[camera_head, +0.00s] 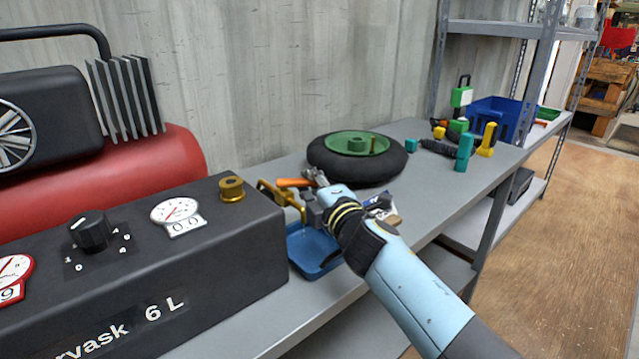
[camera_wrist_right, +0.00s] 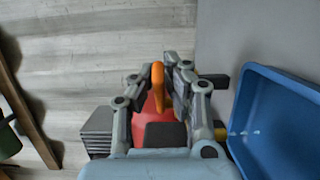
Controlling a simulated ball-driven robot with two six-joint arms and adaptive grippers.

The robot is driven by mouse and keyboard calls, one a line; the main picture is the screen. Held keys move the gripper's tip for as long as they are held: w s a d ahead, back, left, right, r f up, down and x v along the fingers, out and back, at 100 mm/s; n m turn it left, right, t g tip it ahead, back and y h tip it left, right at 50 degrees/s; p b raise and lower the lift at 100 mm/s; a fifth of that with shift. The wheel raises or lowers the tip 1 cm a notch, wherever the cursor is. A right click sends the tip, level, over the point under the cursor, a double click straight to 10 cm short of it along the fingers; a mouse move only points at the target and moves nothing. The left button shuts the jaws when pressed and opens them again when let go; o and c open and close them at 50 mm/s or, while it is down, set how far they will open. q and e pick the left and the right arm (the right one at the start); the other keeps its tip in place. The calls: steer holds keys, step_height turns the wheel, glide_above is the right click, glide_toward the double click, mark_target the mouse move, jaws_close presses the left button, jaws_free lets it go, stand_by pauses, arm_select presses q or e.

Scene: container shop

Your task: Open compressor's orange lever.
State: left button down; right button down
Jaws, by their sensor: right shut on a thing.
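The compressor (camera_head: 140,260) fills the left of the head view, with a black front box and a red tank. Its orange lever (camera_head: 290,182) sits on a brass valve (camera_head: 283,198) at the box's right end. My right gripper (camera_head: 314,180) reaches in from the lower right and is shut on the lever. In the right wrist view, the orange lever (camera_wrist_right: 157,86) stands between the two fingers (camera_wrist_right: 164,78). The fingers partly hide the lever and the valve. My left gripper is not in view.
A blue tray (camera_head: 302,258) lies on the grey bench below my right gripper. A black wheel with a green hub (camera_head: 322,160) lies just behind the gripper. Yellow and teal items (camera_head: 464,152) and a blue bin (camera_head: 488,116) stand farther right. A concrete wall closes the back.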

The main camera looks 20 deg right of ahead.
steer(key=c, duration=1.4)
jaws_free()
steer(key=s, duration=0.8)
steer(key=s+d, duration=0.1)
steer(key=s, duration=0.3)
